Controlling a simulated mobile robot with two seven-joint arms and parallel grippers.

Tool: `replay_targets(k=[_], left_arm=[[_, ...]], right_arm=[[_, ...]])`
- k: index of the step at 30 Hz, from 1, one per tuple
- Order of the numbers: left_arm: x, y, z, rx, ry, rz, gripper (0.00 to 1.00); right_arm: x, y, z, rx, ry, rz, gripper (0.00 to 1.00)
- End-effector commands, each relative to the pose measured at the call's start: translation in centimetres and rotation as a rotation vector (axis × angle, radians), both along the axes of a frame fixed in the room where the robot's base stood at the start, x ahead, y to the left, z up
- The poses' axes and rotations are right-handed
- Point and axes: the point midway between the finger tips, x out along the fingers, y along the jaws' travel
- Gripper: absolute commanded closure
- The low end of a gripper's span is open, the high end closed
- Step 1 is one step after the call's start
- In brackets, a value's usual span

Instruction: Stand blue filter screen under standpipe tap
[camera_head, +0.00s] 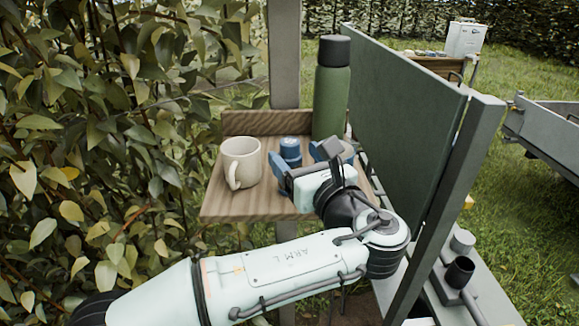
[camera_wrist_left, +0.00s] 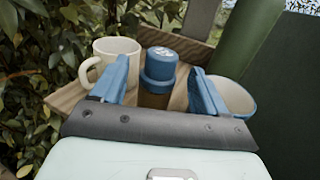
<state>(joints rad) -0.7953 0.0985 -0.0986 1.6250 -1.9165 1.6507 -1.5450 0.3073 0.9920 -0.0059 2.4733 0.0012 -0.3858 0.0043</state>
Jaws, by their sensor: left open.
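The blue filter screen (camera_head: 290,150) looks like a short stepped blue cylinder and stands upright on a small wooden shelf (camera_head: 225,208). In the left wrist view the filter screen (camera_wrist_left: 159,68) shows its round ribbed top and a darker, brownish lower part. My left gripper (camera_head: 303,167) is open and empty, low over the front of the shelf. In the wrist view its two blue fingers (camera_wrist_left: 161,76) stand to either side of the filter screen, which appears just beyond or between them; contact is not visible. I see no standpipe tap. My right gripper is not in view.
A cream mug (camera_head: 242,160) stands left of the filter screen. A green flask (camera_head: 331,90) stands behind right, and a pale blue-rimmed bowl (camera_wrist_left: 237,98) sits close to the right finger. A green panel (camera_head: 405,110) bounds the right side; leafy hedge (camera_head: 90,130) crowds the left.

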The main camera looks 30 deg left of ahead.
Motion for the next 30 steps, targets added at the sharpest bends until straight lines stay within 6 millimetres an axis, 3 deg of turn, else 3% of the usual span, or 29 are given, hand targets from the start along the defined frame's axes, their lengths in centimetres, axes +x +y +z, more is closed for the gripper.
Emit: replay_targets(k=[12, 21, 23, 27, 29, 30], left_arm=[[2.9, 4.0, 0.2, -0.001, -0.002, 0.003, 0.26], [3.3, 4.5, 0.1, -0.001, -0.001, 0.0, 0.26], [3.3, 4.5, 0.1, -0.001, -0.001, 0.0, 0.42], [3.3, 4.4, 0.1, -0.001, 0.0, 0.0, 0.86], [3.3, 4.4, 0.1, -0.001, 0.001, 0.0, 0.86], [3.3, 4.4, 0.0, -0.001, 0.001, 0.0, 0.91]], right_arm=[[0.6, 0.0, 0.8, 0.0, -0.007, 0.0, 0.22], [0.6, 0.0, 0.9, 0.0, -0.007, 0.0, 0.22], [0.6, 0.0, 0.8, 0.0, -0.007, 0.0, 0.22], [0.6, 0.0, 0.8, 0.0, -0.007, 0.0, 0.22], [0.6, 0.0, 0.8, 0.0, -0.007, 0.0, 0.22], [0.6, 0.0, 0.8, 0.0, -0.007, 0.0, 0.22]])
